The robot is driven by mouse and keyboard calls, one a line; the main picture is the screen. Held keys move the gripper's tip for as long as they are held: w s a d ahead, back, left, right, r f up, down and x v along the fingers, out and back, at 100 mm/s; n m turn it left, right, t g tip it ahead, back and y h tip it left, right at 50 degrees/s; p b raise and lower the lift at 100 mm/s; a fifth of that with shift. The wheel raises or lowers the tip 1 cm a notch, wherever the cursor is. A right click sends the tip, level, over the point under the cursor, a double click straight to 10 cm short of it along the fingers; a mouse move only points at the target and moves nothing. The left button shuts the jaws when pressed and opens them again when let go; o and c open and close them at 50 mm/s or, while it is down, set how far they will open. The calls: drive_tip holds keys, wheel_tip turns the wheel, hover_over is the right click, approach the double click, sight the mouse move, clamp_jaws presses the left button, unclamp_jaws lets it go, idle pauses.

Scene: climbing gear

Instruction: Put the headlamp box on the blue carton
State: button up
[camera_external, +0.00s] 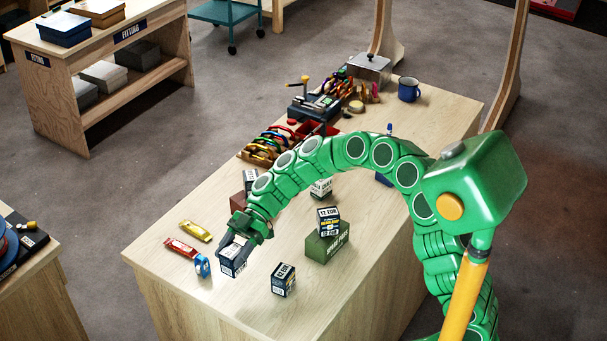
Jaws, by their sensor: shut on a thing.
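My gripper (239,243), at the end of the green arm, is shut on a small dark blue and white box (232,263) at the front left part of the table. The box is at or just above the table top; I cannot tell whether it touches. Its print is too small to read, so I cannot confirm it is the headlamp box. A dark blue thing (383,180), perhaps the blue carton, shows beside my arm, well to the right of my gripper. My arm hides most of it.
A green carton (328,247) bears a price-marked box (328,218). A similar box (283,280) stands on the table (190,290). Another box (321,188) and a dark reddish carton (237,202) are near my arm. Yellow (195,231) and red (181,248) items lie left.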

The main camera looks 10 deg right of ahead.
drive_tip(key=shift+r, duration=0.35)
drive_tip(key=w+d+r+m+t+y, duration=0.2)
drive_tip(key=w+d+m+t, duration=0.25)
drive_tip(key=w+d, duration=0.65)
drive_tip(key=w+d+r+m+t+y, duration=0.2)
drive_tip(key=w+d+m+t, duration=0.25)
drive_tip(key=w+d, duration=0.75)
drive_tip(key=w+d+r+m+t+h, duration=0.1)
drive_tip(key=d+r+m+t, duration=0.15)
drive_tip(key=d, duration=0.95)
drive_tip(key=w+d+r+m+t+h, duration=0.1)
drive_tip(key=d+r+m+t+h, duration=0.2)
drive_tip(key=d, duration=0.9)
drive_tip(key=w+d+r+m+t, duration=0.1)
drive_tip(key=d+m+t, duration=0.3)
drive_tip(key=d, duration=0.8)
drive_tip(key=shift+n, duration=0.35)
drive_tip(key=w+f, duration=0.3)
drive_tip(key=w, duration=0.1)
drive_tip(key=w+f, duration=0.4)
drive_tip(key=w, duration=0.1)
drive_tip(key=w+f, duration=0.3)
drive_tip(key=w, duration=0.1)
drive_tip(key=shift+w+d+f, duration=0.15)
drive_tip(key=shift+w+d, duration=0.05)
drive_tip(key=shift+w, duration=0.15)
drive_tip(key=shift+f+t, duration=0.25)
drive_tip(key=shift+f, duration=1.3)
